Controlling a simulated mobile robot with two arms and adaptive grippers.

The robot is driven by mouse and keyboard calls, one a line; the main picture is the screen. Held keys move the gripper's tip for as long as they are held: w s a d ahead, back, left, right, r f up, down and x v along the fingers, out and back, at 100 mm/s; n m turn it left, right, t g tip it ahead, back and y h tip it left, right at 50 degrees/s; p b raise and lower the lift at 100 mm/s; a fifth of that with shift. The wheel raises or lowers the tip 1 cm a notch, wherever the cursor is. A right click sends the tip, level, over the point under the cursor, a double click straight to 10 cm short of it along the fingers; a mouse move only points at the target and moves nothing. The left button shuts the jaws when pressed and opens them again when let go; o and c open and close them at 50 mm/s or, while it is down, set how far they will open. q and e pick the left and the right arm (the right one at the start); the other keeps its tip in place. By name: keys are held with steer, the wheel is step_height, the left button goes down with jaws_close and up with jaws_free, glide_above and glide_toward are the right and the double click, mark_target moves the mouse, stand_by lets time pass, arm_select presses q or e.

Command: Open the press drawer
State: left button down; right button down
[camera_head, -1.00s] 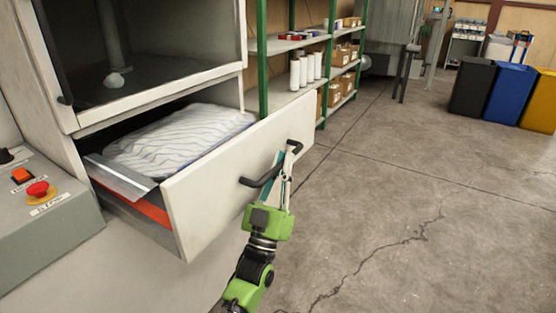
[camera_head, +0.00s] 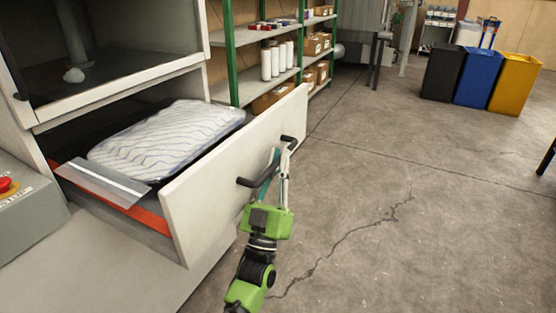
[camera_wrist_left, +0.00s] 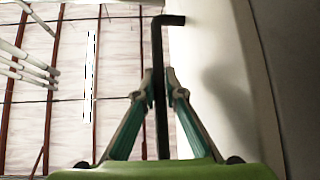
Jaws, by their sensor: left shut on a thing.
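The press drawer (camera_head: 215,190) is pulled well out of the press, with its white front facing right. A white pillow with wavy grey lines (camera_head: 165,138) lies inside it. The black bar handle (camera_head: 246,182) is on the drawer front. My left gripper (camera_head: 277,165) is shut on the handle; in the left wrist view its two fingers (camera_wrist_left: 160,85) close on either side of the black handle (camera_wrist_left: 157,50). My right gripper is in neither view.
A grey control panel with a red button (camera_head: 8,186) is at the left edge. Green-framed shelves (camera_head: 232,60) stand behind the drawer. Black, blue and yellow bins (camera_head: 478,76) are at the back right. The concrete floor right of the drawer is clear.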

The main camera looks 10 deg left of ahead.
arm_select(q)
steer(key=c, duration=2.1)
jaws_free()
steer(key=shift+f, duration=0.1)
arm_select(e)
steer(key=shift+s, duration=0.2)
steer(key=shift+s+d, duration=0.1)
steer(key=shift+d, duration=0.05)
arm_select(q)
steer(key=v, duration=1.2)
